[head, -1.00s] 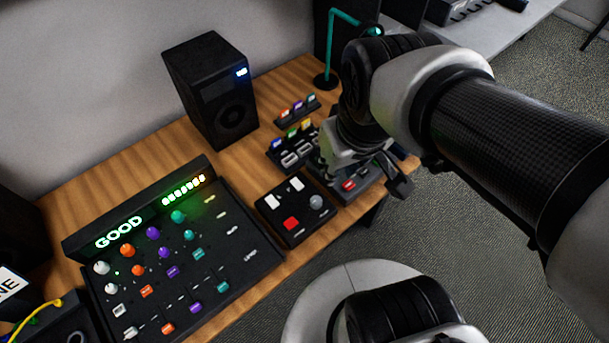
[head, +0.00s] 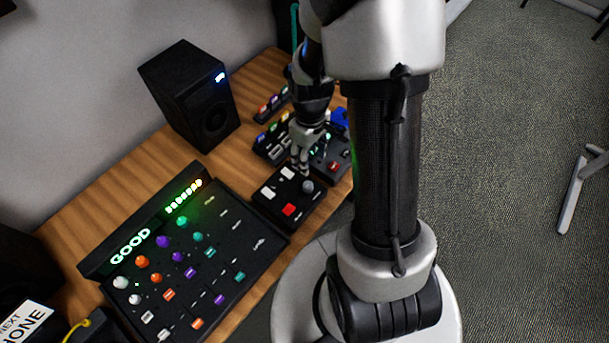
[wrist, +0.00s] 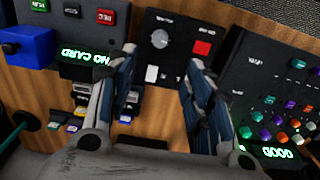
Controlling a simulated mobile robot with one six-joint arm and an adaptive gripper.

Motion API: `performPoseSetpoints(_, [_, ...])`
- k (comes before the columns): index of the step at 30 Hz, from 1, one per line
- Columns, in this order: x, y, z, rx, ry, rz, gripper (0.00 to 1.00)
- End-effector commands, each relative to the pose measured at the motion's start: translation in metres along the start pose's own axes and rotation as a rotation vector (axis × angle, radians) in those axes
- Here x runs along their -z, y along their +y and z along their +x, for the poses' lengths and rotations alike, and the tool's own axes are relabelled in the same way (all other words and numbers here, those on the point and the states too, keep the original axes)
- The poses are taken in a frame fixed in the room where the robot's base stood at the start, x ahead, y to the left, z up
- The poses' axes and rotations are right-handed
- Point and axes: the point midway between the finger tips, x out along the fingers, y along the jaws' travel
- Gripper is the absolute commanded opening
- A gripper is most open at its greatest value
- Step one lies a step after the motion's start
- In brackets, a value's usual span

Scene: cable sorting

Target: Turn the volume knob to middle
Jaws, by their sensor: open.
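A small black control box (head: 268,211) lies on the wooden desk, with a grey round knob (head: 307,186), a red button (head: 289,210) and white switches on top. In the wrist view the grey knob (wrist: 160,39) lies ahead, between the lines of my two fingers, with the red button (wrist: 202,48) to its right. My gripper (head: 301,172) is above the back part of this box, pointing down. In the wrist view my gripper (wrist: 160,75) is open, with nothing between its fingers. I cannot tell whether a fingertip touches the box.
A mixer (head: 240,271) with coloured knobs and a lit GOOD display stands to the left. A black speaker (head: 180,125) stands behind. A card box (wrist: 62,28) with red and green buttons and a blue block (wrist: 27,42) are close beside my gripper.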

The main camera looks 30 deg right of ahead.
Motion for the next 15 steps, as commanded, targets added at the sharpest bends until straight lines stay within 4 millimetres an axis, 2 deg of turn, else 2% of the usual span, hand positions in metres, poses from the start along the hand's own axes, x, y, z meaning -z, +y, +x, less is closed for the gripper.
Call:
performPoseSetpoints(1, [-0.001,-0.001,0.015,0.003,-0.004,0.0,0.47])
performPoseSetpoints(3, [-0.001,-0.001,0.031,0.003,-0.004,0.0,0.47])
performPoseSetpoints(15, [0.0,-0.001,0.115,0.001,-0.002,0.001,0.47])
